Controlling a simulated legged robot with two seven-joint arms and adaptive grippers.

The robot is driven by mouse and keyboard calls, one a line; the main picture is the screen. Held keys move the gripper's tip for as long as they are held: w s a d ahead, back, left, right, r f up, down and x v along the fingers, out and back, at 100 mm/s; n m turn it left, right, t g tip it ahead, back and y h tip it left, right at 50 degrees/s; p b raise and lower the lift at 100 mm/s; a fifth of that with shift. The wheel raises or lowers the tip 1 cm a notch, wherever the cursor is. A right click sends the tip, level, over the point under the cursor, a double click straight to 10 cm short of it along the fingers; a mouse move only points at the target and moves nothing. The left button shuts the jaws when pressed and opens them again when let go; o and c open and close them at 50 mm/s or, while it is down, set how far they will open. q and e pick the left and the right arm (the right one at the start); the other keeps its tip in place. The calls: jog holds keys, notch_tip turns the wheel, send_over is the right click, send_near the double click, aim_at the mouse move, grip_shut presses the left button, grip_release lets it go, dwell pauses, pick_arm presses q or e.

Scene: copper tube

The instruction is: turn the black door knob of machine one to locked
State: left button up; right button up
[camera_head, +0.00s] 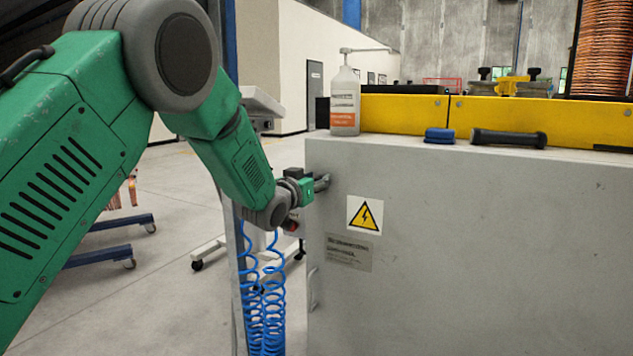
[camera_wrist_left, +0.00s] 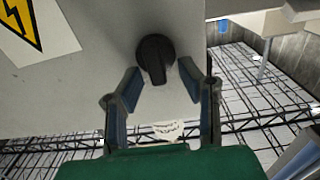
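The black door knob (camera_wrist_left: 154,58) is on the grey cabinet face of the machine (camera_head: 480,250), in the upper middle of the left wrist view. Its grip bar points nearly straight down in that view. My left gripper (camera_wrist_left: 160,72) is open, with one finger on each side of the knob's lower part. Gaps show between the fingers and the knob. In the head view my left gripper (camera_head: 322,183) is at the cabinet's upper left edge and hides the knob. My right gripper is in neither view.
A yellow warning sign (camera_head: 365,215) and a grey label plate (camera_head: 348,252) are on the cabinet face. A bottle (camera_head: 345,100), a blue item (camera_head: 439,135) and a black-handled item (camera_head: 508,138) stand or lie on top. Blue coiled hoses (camera_head: 262,300) hang left of the cabinet.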

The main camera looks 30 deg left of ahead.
pick_arm(q)
jog(key=c, duration=0.7)
jog(key=shift+c, duration=0.2)
jog(key=n+p, duration=0.1)
jog(key=n, duration=0.1)
jog(key=n+p, duration=0.2)
jog(key=shift+a, duration=0.35)
grip_shut()
jog(key=shift+a+f+n+p, duration=0.15)
jog(key=shift+n+p, duration=0.3)
jog(key=shift+n, duration=0.45)
jog(key=n, duration=0.4)
jog(key=f+n+b, duration=0.1)
jog(key=n, duration=0.3)
jog(key=a+n+b, duration=0.1)
jog(key=n, duration=0.3)
jog(key=shift+s+f, duration=0.1)
jog(key=shift+f, duration=0.1)
jog(key=shift+n+b, duration=0.3)
